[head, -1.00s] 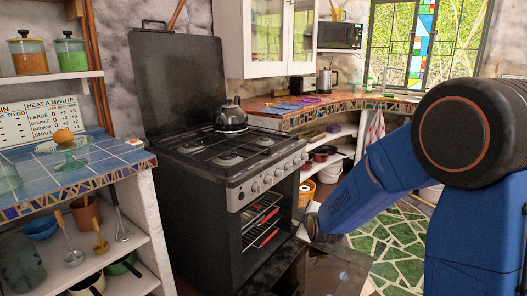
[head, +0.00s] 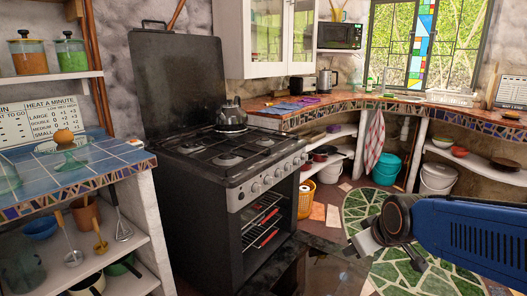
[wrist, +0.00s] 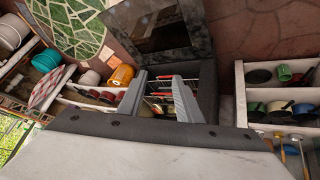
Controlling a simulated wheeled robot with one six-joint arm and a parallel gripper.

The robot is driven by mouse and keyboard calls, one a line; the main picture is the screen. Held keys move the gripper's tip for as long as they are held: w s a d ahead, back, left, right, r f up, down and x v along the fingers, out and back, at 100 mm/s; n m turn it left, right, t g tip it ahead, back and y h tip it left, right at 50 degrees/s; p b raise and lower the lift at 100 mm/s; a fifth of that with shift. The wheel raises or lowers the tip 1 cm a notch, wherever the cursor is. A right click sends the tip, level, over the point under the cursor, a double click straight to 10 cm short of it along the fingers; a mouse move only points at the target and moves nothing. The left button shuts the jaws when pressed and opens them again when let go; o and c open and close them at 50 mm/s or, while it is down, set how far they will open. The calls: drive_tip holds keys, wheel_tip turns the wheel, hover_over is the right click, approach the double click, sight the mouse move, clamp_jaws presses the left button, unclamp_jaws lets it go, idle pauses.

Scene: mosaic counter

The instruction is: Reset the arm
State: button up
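My gripper (head: 362,243) is at the lower right in the head view, in front of the stove and past the lowered oven door. In the wrist view its two grey fingers (wrist: 159,76) stand apart with nothing between them, so it is open. My blue forearm comes in from the right edge. The black stove (head: 228,185) has its oven open, and the oven door (head: 290,268) hangs down and forward. Red-edged racks (head: 266,230) show inside the oven. In the wrist view the oven door (wrist: 158,22) lies beyond the fingers.
A kettle (head: 231,117) stands on the cooktop. At left is a blue-tiled counter (head: 112,163) with shelves of pots and utensils. Green mosaic floor (head: 385,205) is open at right.

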drive_tip(key=s+d+m+g, duration=0.1)
drive_tip(key=s+d+m, duration=0.1)
drive_tip(key=s, duration=0.7)
drive_tip(key=s+d+m+g+h, duration=0.1)
drive_tip(key=s+d+m, duration=0.1)
drive_tip(key=s, duration=0.6)
drive_tip(key=shift+s+m+g, duration=0.3)
drive_tip(key=shift+s+m, duration=0.05)
drive_tip(key=shift+m, duration=0.15)
